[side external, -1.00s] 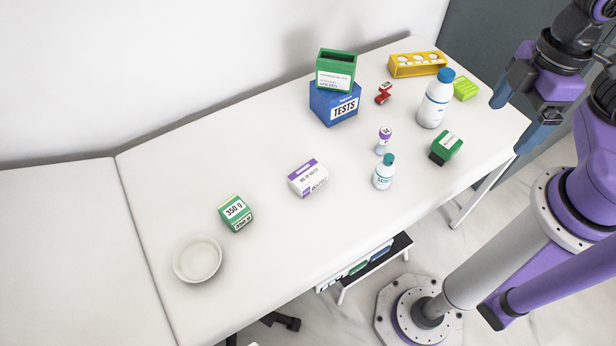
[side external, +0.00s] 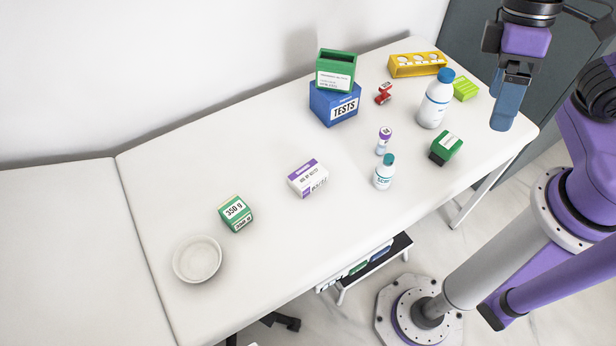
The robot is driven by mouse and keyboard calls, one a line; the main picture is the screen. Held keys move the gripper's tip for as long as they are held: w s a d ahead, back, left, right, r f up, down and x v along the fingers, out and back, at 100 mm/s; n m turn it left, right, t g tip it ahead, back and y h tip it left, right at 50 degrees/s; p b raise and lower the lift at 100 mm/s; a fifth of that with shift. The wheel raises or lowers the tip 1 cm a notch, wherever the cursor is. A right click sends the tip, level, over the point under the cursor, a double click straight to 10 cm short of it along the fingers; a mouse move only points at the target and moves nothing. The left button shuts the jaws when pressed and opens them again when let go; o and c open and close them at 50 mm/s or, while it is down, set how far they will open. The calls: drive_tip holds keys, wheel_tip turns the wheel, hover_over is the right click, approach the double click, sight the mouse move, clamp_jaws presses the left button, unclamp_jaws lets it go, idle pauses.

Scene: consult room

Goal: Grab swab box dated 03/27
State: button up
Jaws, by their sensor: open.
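No date of 03/27 is readable on any box, so I cannot tell which one is the swab box. A green box (side external: 336,57) with a white label of small print rests on top of a blue box marked TESTS (side external: 345,105). A white and purple box (side external: 308,180) with small print lies mid-table. A green box marked 350 g (side external: 236,213) stands to its left. A small dark green box (side external: 446,148) with a white label sits near the front edge at right. My gripper (side external: 502,118) is open and empty, in the air over the table's right end, apart from everything.
A large blue-capped white bottle (side external: 435,103), a small teal-capped bottle (side external: 384,173) and a purple-capped vial (side external: 384,141) stand at right. A yellow rack (side external: 418,65), lime box (side external: 466,88) and red item (side external: 384,94) are behind. A white bowl (side external: 197,260) is at left.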

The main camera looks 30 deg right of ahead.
drive_tip(key=w+a+m+g+y, duration=0.2)
drive_tip(key=w+a+m+g, duration=0.1)
drive_tip(key=w+a+m, duration=0.3)
drive_tip(key=m+t+y, duration=0.3)
drive_tip(key=m+y, duration=0.7)
drive_tip(key=m, duration=0.7)
hover_over(315, 169)
drive_tip(key=d, duration=0.5)
drive_tip(key=f, duration=3.5)
drive_tip(key=shift+w+a+f, duration=0.15)
drive_tip(key=shift+a+f, duration=0.45)
drive_tip(key=shift+a, duration=0.05)
drive_tip(key=shift+w+x, duration=0.15)
drive_tip(key=shift+x, duration=1.45)
drive_tip(key=shift+w+x, duration=0.1)
drive_tip(key=shift+x, duration=1.55)
drive_tip(key=shift+a+r, duration=0.1)
drive_tip(key=c, duration=1.1)
